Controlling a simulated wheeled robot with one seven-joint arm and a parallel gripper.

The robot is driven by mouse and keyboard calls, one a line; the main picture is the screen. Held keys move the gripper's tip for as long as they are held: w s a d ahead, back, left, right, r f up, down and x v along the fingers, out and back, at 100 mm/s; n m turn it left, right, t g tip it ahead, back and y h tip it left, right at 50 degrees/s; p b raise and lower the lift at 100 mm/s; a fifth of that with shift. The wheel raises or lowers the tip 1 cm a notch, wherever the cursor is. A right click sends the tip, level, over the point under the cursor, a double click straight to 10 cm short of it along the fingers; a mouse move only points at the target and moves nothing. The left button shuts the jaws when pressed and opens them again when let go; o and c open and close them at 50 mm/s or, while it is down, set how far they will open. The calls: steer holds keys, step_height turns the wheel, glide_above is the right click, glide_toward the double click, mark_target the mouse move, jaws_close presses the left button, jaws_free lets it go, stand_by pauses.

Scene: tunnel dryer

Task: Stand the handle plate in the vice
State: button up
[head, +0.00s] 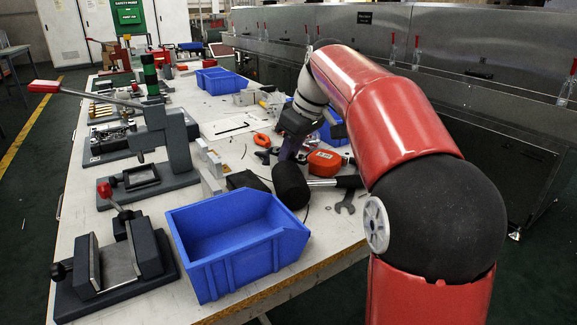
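A dark vice (147,252) with a red-tipped lever stands at the table's near left corner. Its two jaws are apart, with light grey metal faces and a grey floor between them. I cannot make out the handle plate for certain among the items on the table. My gripper (289,152) is beyond the blue bin, low over the cluttered middle right of the table. It points downward, and its fingertips are small and partly lost among the dark items there. I cannot tell whether it is open or holds anything.
An empty blue bin (188,237) stands right of the vice. A black-headed mallet (291,186), an orange tape measure (325,162) and a wrench (346,201) lie near my gripper. A lever press (178,140) stands behind the vice. Steel dryer housings line the right.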

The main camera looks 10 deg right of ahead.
jaws_close()
steer(key=shift+r, duration=0.1)
step_height(320, 180, up, 10)
steer(key=p, duration=0.3)
stand_by(0.3)
